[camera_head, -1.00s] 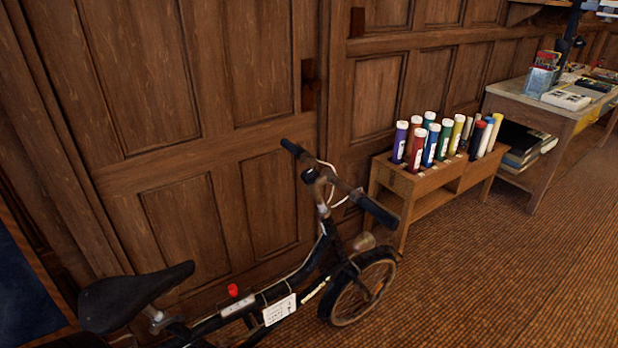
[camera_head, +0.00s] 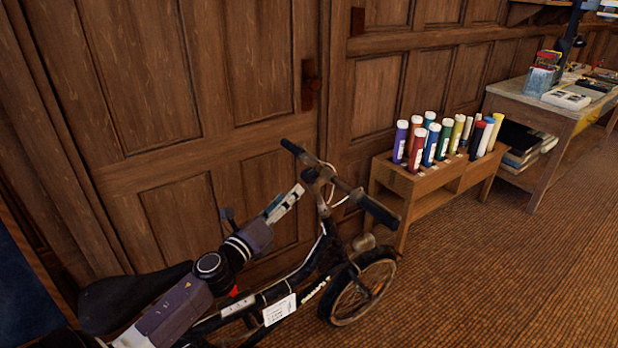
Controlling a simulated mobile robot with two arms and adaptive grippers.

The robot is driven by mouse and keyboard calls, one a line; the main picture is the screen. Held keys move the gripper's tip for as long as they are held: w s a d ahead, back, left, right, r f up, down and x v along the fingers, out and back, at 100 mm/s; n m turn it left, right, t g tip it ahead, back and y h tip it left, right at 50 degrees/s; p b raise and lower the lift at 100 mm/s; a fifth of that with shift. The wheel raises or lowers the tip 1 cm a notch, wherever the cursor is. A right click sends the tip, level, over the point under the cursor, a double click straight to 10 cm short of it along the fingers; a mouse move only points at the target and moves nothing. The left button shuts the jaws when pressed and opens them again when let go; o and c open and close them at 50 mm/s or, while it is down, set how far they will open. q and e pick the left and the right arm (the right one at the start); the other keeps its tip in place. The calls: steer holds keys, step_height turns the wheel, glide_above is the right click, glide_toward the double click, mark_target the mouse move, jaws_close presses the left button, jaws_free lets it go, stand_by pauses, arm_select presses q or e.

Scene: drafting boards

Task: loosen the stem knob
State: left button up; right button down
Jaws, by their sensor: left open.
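A dark bicycle (camera_head: 275,295) stands by the panelled wall, its handlebar stem (camera_head: 322,200) upright. A dark round part (camera_head: 310,176) sits at the top of the stem; I cannot tell whether it is the stem knob. A small red part (camera_head: 234,291) sits low on the frame, mostly hidden behind my left arm. My left gripper (camera_head: 263,201) is open and empty, over the bicycle's frame and left of the stem. One finger reaches up close to the stem; I cannot tell whether it touches. The other finger is farther left. My right gripper is not in view.
A black saddle (camera_head: 125,300) is at the lower left, partly behind my arm. A white tag (camera_head: 279,310) hangs on the frame. A wooden rack (camera_head: 403,185) with several coloured tubes stands right of the handlebar. The carpet (camera_head: 500,270) at right is clear.

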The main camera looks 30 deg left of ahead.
mark_target(309, 177)
arm_select(q)
steer(key=m+h, duration=0.1)
steer(key=m, duration=0.2)
steer(key=w+a+r+m+g+h, duration=0.1)
steer(key=m+h, duration=0.1)
steer(key=m, duration=0.2)
steer(key=w+m+h, duration=0.1)
steer(key=m+h, duration=0.1)
steer(key=m, duration=0.2)
steer(key=shift+w+a+r+g, duration=0.1)
steer(key=shift+a+r+g, duration=0.1)
steer(key=shift+r+g, duration=0.1)
steer(key=p+x, duration=0.1)
steer(key=x, duration=0.5)
steer(key=shift+w+d, duration=0.15)
steer(key=shift+w, duration=0.15)
steer(key=shift+w+d, duration=0.2)
steer(key=shift+w, duration=0.35)
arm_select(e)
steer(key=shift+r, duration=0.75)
arm_select(q)
steer(key=shift+c, duration=0.3)
